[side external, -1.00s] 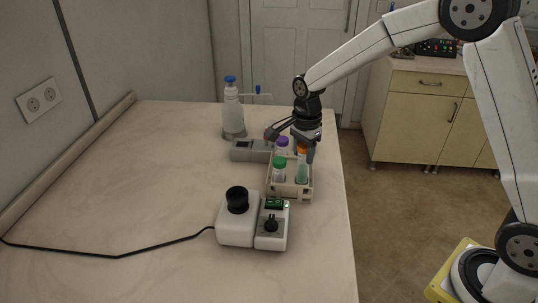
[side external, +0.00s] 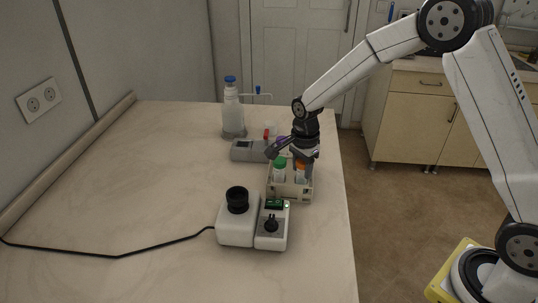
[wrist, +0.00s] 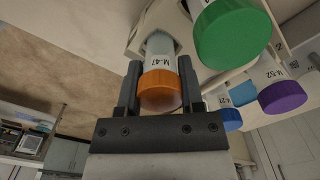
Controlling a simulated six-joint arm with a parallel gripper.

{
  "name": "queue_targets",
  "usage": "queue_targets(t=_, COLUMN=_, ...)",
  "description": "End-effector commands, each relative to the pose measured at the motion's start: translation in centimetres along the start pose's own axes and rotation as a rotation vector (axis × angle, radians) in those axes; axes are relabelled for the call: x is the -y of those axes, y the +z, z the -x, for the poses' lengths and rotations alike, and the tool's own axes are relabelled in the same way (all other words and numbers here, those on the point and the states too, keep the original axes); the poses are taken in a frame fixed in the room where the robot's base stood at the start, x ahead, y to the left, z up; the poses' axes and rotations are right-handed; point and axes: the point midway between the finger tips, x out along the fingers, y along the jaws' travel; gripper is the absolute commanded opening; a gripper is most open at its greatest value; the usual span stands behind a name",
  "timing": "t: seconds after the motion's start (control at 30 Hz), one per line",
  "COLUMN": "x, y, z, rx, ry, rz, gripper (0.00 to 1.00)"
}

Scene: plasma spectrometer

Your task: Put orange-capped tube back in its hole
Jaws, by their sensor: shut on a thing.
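The orange-capped tube (wrist: 158,92) has a pale label and is held between the two fingers of my gripper (wrist: 158,70) in the wrist view. Its lower part reaches into the pale rack (wrist: 157,20). In the side view its orange cap (side external: 300,165) is at about the height of the green cap (side external: 280,162) beside it, over the right part of the rack (side external: 289,193). My gripper (side external: 301,157) is above the rack, partly covering the caps. The tube's bottom is hidden, so I cannot tell whether it is fully seated.
Green (wrist: 232,33), purple (wrist: 282,95) and blue (wrist: 230,119) capped tubes stand close by. A white device with a black knob (side external: 237,200) is in front of the rack. A grey device (side external: 248,150) and a wash bottle (side external: 232,110) are behind. The table's left is mostly clear.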

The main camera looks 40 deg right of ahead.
Motion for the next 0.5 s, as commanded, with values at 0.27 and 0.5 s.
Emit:
queue_targets(t=0.27, x=0.01, y=0.0, z=-0.25, rx=0.0, ry=0.0, rz=0.0, gripper=0.67)
queue_targets(t=0.5, x=0.01, y=0.0, z=-0.24, rx=0.0, ry=0.0, rz=0.0, gripper=0.83)
